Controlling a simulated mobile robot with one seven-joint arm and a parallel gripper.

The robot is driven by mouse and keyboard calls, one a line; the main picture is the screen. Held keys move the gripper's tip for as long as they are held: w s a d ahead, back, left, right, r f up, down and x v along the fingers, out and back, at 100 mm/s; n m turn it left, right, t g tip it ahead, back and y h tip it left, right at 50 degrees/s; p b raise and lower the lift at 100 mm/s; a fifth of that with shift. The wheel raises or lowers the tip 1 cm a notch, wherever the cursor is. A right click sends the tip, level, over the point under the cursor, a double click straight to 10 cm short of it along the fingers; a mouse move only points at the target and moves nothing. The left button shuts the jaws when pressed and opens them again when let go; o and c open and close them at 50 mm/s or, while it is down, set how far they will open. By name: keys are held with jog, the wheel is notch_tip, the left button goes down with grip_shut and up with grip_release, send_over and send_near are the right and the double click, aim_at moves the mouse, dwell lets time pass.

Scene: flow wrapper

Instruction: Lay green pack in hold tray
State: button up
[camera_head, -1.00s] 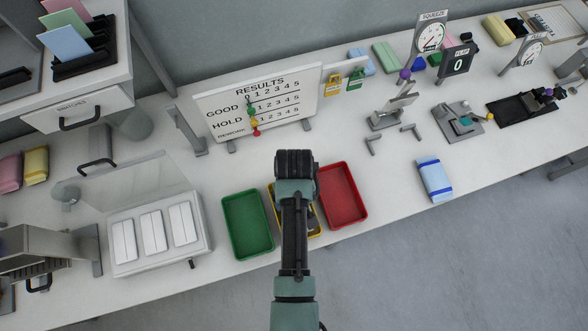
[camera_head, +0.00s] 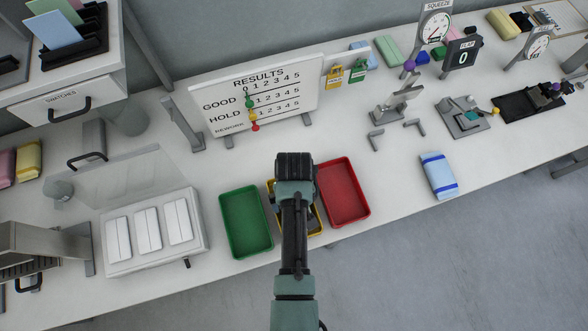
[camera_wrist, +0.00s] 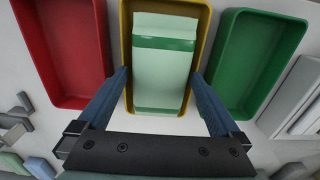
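The green pack (camera_wrist: 162,80), pale green with a darker green band, shows in the wrist view lying inside the yellow tray (camera_wrist: 126,22), which I take as the hold tray. My gripper (camera_wrist: 160,74) is over this tray, one blue finger on each side of the pack. Small gaps show between the fingers and the pack, so the gripper looks open. In the head view my gripper (camera_head: 294,165) and arm cover most of the yellow tray (camera_head: 314,222) and hide the pack.
The green tray (camera_head: 246,222) and the red tray (camera_head: 343,191) stand close on either side of the yellow one. The results board (camera_head: 258,95) stands behind.

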notch_tip(320, 180, up, 13)
jog(key=b, duration=0.1)
jog(key=w+r+t+b, duration=0.1)
jog(key=w+r+t, duration=0.5)
jog(key=w+r, duration=0.4)
jog(key=w+r+m+t+b, duration=0.1)
jog(key=w+r+t, duration=0.3)
jog(key=r, duration=0.4)
jog(key=w+r+m+t, duration=0.1)
jog(key=w+r+t, duration=0.25)
jog(key=r, duration=0.55)
notch_tip(320, 180, up, 19)
jog(key=s+t+b, duration=0.2)
jog(key=t, duration=0.5)
jog(key=s+r+m+t, duration=0.1)
jog(key=s+r+t, duration=0.6)
jog(key=s+r, duration=0.4)
notch_tip(320, 180, up, 3)
jog(key=shift+s+r+m, duration=0.1)
jog(key=shift+s+m, duration=0.2)
